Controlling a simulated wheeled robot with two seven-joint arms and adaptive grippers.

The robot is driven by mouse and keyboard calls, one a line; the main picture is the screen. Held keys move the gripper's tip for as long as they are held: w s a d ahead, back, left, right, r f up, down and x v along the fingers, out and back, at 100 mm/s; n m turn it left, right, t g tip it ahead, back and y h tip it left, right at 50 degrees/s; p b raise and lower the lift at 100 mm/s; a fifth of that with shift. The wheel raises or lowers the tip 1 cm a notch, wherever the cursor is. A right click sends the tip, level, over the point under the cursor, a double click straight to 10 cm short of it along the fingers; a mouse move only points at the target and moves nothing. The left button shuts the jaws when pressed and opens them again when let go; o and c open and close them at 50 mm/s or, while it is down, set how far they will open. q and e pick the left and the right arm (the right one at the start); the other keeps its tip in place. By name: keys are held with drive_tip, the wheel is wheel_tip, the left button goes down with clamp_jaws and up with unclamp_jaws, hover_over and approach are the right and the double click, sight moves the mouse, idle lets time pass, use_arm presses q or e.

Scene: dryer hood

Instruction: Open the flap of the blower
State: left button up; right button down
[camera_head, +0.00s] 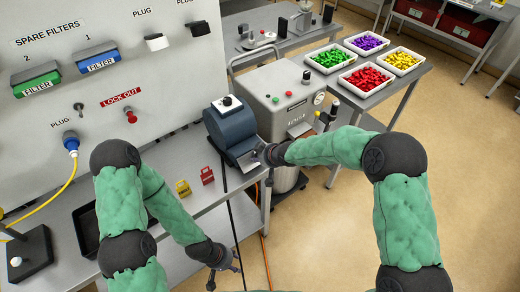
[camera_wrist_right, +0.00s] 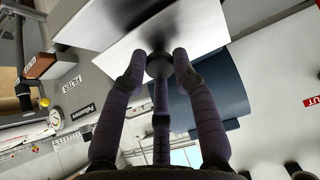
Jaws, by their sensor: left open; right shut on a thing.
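The blower (camera_head: 230,122) is a dark blue rounded housing on the grey bench, and its blue side also shows in the wrist view (camera_wrist_right: 222,90). Its flap (camera_head: 247,160) is a pale metal plate at the lower front of the housing. In the wrist view the flap (camera_wrist_right: 120,45) fills the top centre, with a dark round knob (camera_wrist_right: 159,64) on it. My right gripper (camera_wrist_right: 160,68) has its fingers closed around this knob; in the head view it (camera_head: 266,155) is at the flap. I cannot tell the flap's exact angle. My left gripper (camera_head: 222,274) is open and empty, low at the bench's front edge.
A grey machine (camera_head: 285,100) stands right behind the blower. Yellow (camera_head: 183,188) and red (camera_head: 207,176) lockout tags sit on the bench to the left. A black tray (camera_head: 88,230) lies further left. Dark and orange cables hang by the bench front. Trays of coloured parts stand beyond.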

sight(256, 154)
drive_tip(key=shift+w+a+r+g+h+p, duration=0.1)
drive_tip(key=shift+w+r+g+h+p, duration=0.25)
drive_tip(key=shift+p, duration=0.95)
drive_tip(key=shift+w+a+r+g+h+p, duration=0.15)
drive_tip(key=shift+r+g+h+p, duration=0.35)
drive_tip(key=shift+p, duration=0.85)
drive_tip(key=shift+w+a+r+g+h+p, duration=0.1)
drive_tip(key=shift+w+r+g+h+p, duration=0.3)
drive_tip(key=shift+p, duration=0.9)
drive_tip(key=shift+s+a+r+g+p, duration=0.15)
drive_tip(key=shift+r+g+p, duration=0.1)
drive_tip(key=shift+g+p, duration=0.35)
drive_tip(key=shift+w+a+g+h+p, duration=0.1)
drive_tip(key=shift+w+g+h+p, duration=0.1)
drive_tip(key=shift+g+h+p, duration=0.2)
drive_tip(key=shift+w+a+r+g+h, duration=0.15)
drive_tip(key=shift+w+r+g+h, duration=0.05)
drive_tip(key=shift+g+h, duration=0.4)
drive_tip(key=shift+g, duration=0.25)
drive_tip(key=c, duration=1.2)
unclamp_jaws()
drive_tip(key=shift+o, duration=1.1)
drive_tip(key=shift+a+f, duration=0.1)
drive_tip(key=shift+f, duration=0.1)
